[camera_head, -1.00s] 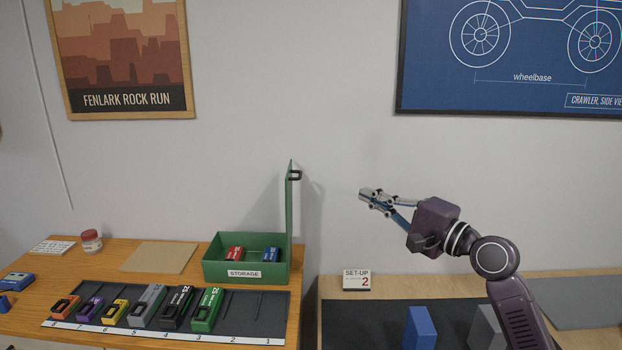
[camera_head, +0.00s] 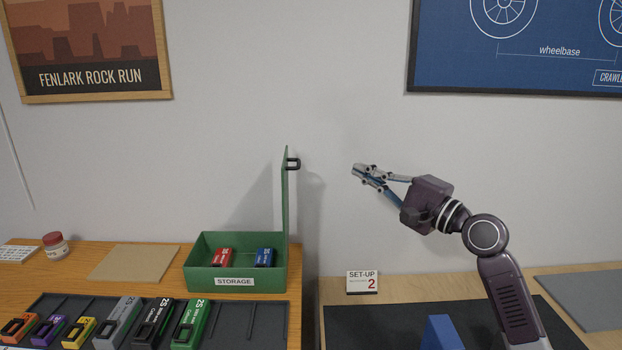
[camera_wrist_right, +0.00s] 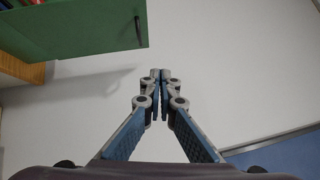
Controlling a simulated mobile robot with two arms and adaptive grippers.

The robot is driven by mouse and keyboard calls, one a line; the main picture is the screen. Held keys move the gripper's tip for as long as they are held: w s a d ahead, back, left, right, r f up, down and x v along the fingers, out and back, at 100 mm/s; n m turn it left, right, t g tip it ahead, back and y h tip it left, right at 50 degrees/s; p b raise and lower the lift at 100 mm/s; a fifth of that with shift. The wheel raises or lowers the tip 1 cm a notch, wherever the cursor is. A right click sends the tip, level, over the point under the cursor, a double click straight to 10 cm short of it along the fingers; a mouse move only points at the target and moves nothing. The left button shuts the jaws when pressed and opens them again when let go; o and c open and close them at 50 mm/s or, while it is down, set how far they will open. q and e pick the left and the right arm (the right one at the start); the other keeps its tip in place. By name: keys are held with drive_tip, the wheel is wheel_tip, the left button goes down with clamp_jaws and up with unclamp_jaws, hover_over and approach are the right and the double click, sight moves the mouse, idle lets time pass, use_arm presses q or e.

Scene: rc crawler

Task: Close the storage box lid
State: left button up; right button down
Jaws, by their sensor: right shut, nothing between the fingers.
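The green storage box (camera_head: 208,279) stands on the wooden table at the left, with a white STORAGE label on its front. Its lid (camera_head: 285,205) stands upright, hinged at the box's right side, with a dark handle (camera_head: 294,164) near its top. A red pack (camera_head: 223,258) and a blue pack (camera_head: 264,257) lie inside. My right gripper (camera_head: 356,171) is shut and empty, to the right of the lid at about handle height, apart from it. In the right wrist view the lid (camera_wrist_right: 85,25) is at upper left, with its handle (camera_wrist_right: 138,30) on the edge. My left gripper is not in view.
A dark rack (camera_head: 250,322) with several battery packs lies in front of the box. A tan mat (camera_head: 134,263) and a red-capped jar (camera_head: 55,245) are at the left. A SET-UP 2 card (camera_head: 362,282) and a blue block (camera_head: 440,332) are on the right table. A gap separates the tables.

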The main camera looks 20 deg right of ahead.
use_arm(q)
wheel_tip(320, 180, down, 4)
drive_tip(key=b, duration=0.3)
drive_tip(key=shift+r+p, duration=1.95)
use_arm(e)
drive_tip(key=w+a+f, duration=0.2)
drive_tip(key=w+a, duration=0.6)
drive_tip(key=w, duration=0.2)
drive_tip(key=shift+w+a+f, duration=0.15)
drive_tip(key=shift+w, duration=0.1)
